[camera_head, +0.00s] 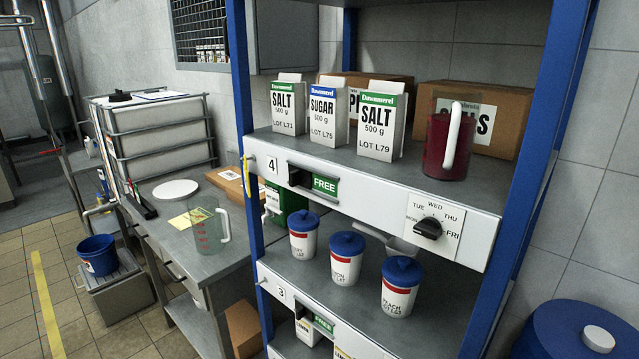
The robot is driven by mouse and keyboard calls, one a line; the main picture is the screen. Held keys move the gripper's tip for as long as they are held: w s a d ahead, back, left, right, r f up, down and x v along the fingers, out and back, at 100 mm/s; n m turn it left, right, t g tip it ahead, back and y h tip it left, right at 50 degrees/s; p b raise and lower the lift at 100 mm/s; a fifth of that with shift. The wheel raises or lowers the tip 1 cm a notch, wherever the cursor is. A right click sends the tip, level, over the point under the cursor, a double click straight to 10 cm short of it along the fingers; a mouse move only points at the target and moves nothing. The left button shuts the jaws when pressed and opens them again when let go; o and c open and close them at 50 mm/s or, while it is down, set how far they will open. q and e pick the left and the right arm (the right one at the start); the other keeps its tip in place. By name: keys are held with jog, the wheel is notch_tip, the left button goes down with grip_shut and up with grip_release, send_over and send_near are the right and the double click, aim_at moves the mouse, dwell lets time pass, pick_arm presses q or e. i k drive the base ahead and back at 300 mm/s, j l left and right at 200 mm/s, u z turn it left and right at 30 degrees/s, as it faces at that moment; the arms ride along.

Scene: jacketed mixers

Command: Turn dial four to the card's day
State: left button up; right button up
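The dial (428,229) is a black knob on a white plate at the right end of the upper shelf's front edge. That edge carries the number 4 (271,165) at its left end. Day names ring the knob from MON at the left through TUE, WED and THU to FRI at the right. The knob seems to point left, toward MON, but its mark is too small to be sure. A yellow card (191,218) lies on the metal table, partly behind a clear jug; its writing is not readable. Neither of my grippers shows in this view.
A red-filled jug (448,140), salt and sugar cartons (322,115) and cardboard boxes (505,113) stand on the upper shelf. Blue-lidded tubs (346,258) stand below. A green FREE sign (325,185) is left of the dial. A blue drum (575,335) stands lower right.

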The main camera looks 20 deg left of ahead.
aim_at(429, 228)
jog(key=u, duration=1.25)
jog(key=i+j, duration=0.25)
jog(key=i, duration=0.2)
jog(key=i+j, duration=0.2)
jog(key=i, duration=0.3)
jog(key=i+j, duration=0.25)
jog(key=i, duration=0.2)
jog(key=k+l+z, duration=0.15)
jog(key=z, duration=0.2)
jog(key=k+l+z, duration=0.1)
jog(key=l+z, duration=0.25)
jog(key=k+l+z, duration=0.1)
jog(key=l+z, duration=0.25)
